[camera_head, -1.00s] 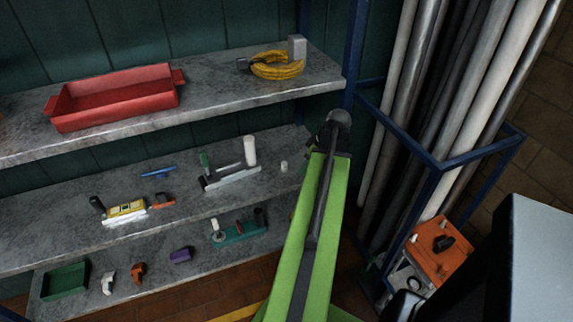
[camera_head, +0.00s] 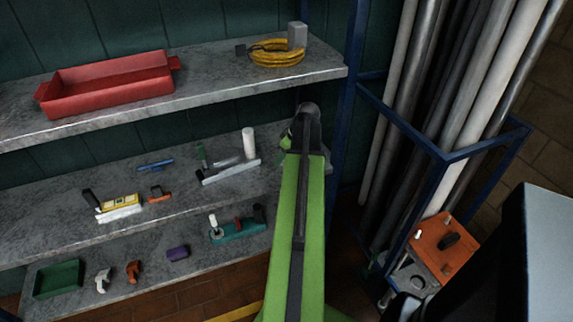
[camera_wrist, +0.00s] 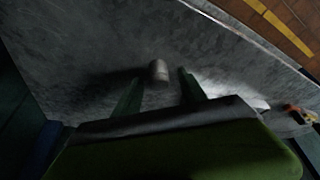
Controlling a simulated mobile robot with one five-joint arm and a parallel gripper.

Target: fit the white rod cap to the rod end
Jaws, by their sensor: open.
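The small white cap (camera_wrist: 159,70) stands on the grey shelf in the wrist view, ahead of and between the two fingers of my gripper (camera_wrist: 159,80). The fingers are apart, with a visible space on each side of the cap. In the head view the cap is hidden behind my arm, and my gripper (camera_head: 288,142) is mostly hidden too. To its left on the middle shelf is a light fixture (camera_head: 232,172) with a green post, a grey rod and a tall white cylinder (camera_head: 248,143). I cannot tell which part is the rod end.
A yellow level (camera_head: 121,205), a blue item (camera_head: 155,165) and an orange item (camera_head: 158,193) lie left on the middle shelf (camera_head: 60,210). The upper shelf holds a red tray (camera_head: 108,85) and a yellow coil (camera_head: 276,53). A blue post (camera_head: 350,120) stands right.

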